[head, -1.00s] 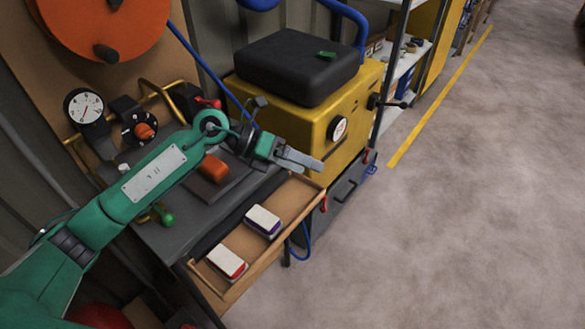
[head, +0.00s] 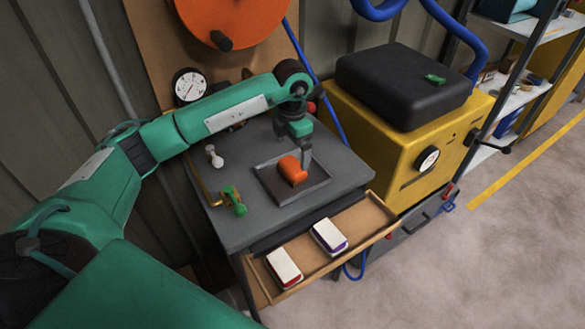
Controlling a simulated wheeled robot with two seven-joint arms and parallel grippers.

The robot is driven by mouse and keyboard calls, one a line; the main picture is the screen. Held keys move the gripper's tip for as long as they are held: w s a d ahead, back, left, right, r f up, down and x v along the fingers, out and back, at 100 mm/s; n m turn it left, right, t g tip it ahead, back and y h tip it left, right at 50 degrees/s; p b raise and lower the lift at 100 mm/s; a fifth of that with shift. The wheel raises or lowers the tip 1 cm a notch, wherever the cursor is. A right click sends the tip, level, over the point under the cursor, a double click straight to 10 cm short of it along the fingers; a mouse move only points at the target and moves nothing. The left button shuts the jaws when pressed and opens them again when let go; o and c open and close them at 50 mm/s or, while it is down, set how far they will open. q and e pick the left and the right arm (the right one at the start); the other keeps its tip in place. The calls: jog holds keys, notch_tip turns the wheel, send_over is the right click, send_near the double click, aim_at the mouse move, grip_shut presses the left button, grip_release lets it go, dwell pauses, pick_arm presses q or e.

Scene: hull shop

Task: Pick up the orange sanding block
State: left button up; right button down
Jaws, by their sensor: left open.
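The orange sanding block (head: 290,171) lies in a shallow dark tray (head: 314,194) on top of the grey bench. My left gripper (head: 305,166) points down at the block's far right side, with its fingers close to it. It is open, and I cannot tell whether a finger touches the block. My right gripper is not in view.
An open wooden drawer (head: 371,223) below the bench top holds a white and purple block (head: 329,236) and a white and red block (head: 284,268). A green-handled valve (head: 236,203) stands left of the tray. A yellow machine (head: 408,160) with a black top stands at right.

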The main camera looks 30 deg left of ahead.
aim_at(292, 165)
pick_arm(q)
notch_tip(292, 165, down, 2)
jog(key=shift+f, duration=0.6)
notch_tip(292, 165, down, 4)
jog(key=shift+d+p, duration=0.1)
jog(key=shift+p, duration=0.55)
jog(key=c, duration=1)
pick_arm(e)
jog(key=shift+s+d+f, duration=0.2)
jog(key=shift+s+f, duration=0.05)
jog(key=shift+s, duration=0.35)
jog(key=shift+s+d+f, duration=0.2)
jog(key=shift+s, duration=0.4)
pick_arm(q)
jog(key=shift+r, duration=0.1)
